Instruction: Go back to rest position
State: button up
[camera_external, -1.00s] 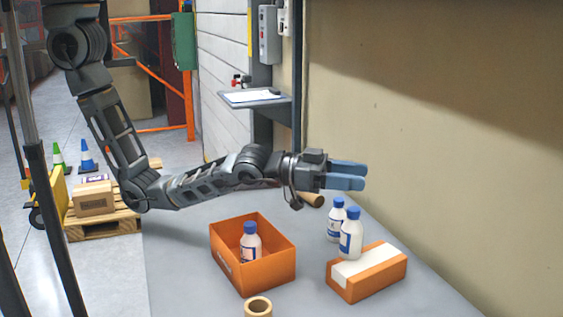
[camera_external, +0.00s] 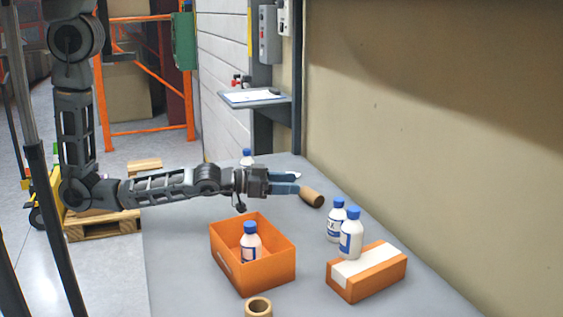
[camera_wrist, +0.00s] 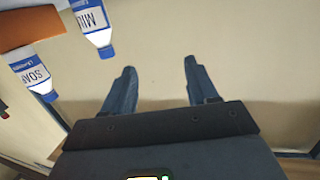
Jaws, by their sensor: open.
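My gripper (camera_external: 298,182) is open and empty, held level above the table, pointing right. Its two blue-grey fingers stand apart in the wrist view (camera_wrist: 159,66), with nothing between them. My forearm reaches out level from the left. An open orange box (camera_external: 268,272) is below and in front of the gripper, with one white blue-capped bottle (camera_external: 250,247) upright inside.
Two white bottles (camera_external: 335,222) (camera_external: 350,240) stand at the closed orange box (camera_external: 368,272) on the right. Another bottle (camera_external: 247,154) is behind my wrist. A brown cardboard roll (camera_external: 312,197) lies beyond the fingertips. A tape roll (camera_external: 258,306) sits in front. A wall bounds the right.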

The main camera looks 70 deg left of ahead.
jog(key=shift+y, duration=0.9)
jog(key=s+a+f, duration=0.1)
jog(key=s+a, duration=0.1)
jog(key=s, duration=0.1)
jog(key=s+a, duration=0.3)
jog(key=s+a+f+p, duration=0.1)
jog(key=s+a, duration=0.2)
jog(key=shift+s+a+f, duration=0.1)
jog(key=shift+a+f, duration=0.05)
jog(key=shift+f, duration=0.15)
jog(key=shift+g, duration=0.3)
jog(key=s+a, duration=0.1)
jog(key=s, duration=0.1)
jog(key=s+a, duration=0.2)
jog(key=s, duration=0.1)
jog(key=s+a, duration=0.1)
jog(key=s, duration=0.2)
jog(key=shift+a+f, duration=0.25)
jog(key=s+a+r+n+b, duration=0.1)
jog(key=s+r, duration=0.2)
jog(key=s, duration=0.6)
jog(key=s+a+r+n+g+y+b, duration=0.1)
jog(key=s+a+r+b, duration=0.1)
jog(key=s, duration=0.8)
jog(key=shift+s+r+n+y, duration=0.25)
jog(key=shift+r+n+y, duration=0.05)
jog(key=shift+r, duration=0.45)
